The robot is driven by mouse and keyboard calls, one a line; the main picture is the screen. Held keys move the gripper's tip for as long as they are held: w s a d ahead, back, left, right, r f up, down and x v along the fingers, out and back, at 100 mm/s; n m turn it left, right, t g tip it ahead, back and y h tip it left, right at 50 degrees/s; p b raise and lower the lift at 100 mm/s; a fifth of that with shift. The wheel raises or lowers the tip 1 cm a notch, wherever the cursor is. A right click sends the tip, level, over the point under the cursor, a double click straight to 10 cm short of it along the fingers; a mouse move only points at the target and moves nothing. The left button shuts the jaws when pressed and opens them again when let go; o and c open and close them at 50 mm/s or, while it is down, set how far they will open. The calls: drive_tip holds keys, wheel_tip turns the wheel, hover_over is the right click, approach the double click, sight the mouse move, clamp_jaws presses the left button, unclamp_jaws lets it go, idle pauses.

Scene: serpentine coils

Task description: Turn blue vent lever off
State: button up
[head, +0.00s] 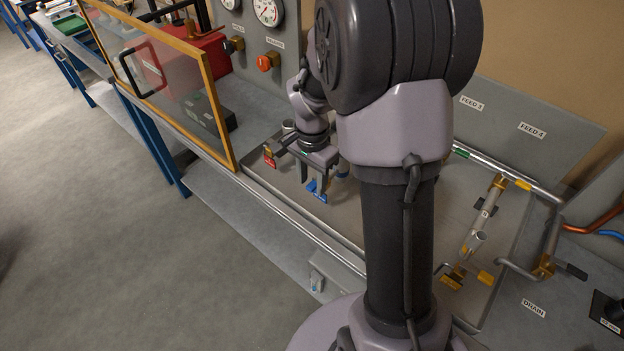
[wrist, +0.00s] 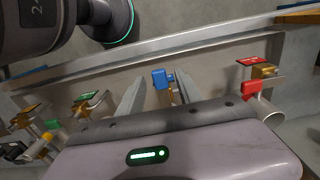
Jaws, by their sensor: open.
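The blue vent lever (head: 318,190) sits low over the metal tray, with a small blue label beside it. In the wrist view the blue lever (wrist: 160,79) shows between my two fingers, near their tips, on a brass-coloured fitting. My gripper (head: 313,183) is open and points down over the lever. In the wrist view the fingers of my gripper (wrist: 155,84) stand on either side of the blue lever, with a gap visible to its left. I cannot tell whether either finger touches it. My gripper body hides part of the fitting and pipe.
A red lever (head: 269,158) with a pipe end stands close left of my gripper; it is at right in the wrist view (wrist: 251,90). Yellow-tagged valves (head: 452,281) are at the tray's right. A framed clear panel (head: 170,75) stands left. The tray rim (head: 300,222) runs in front.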

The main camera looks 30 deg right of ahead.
clamp_jaws()
drive_tip(key=shift+s+n, duration=0.1)
drive_tip(key=shift+n, duration=0.2)
drive_tip(key=s+d+n+p, duration=0.2)
drive_tip(key=d+n+p, duration=0.3)
drive_tip(key=n, duration=1.2)
drive_tip(key=shift+s+d+p, duration=0.3)
drive_tip(key=shift+d, duration=0.3)
drive_tip(key=shift+n, duration=0.3)
unclamp_jaws()
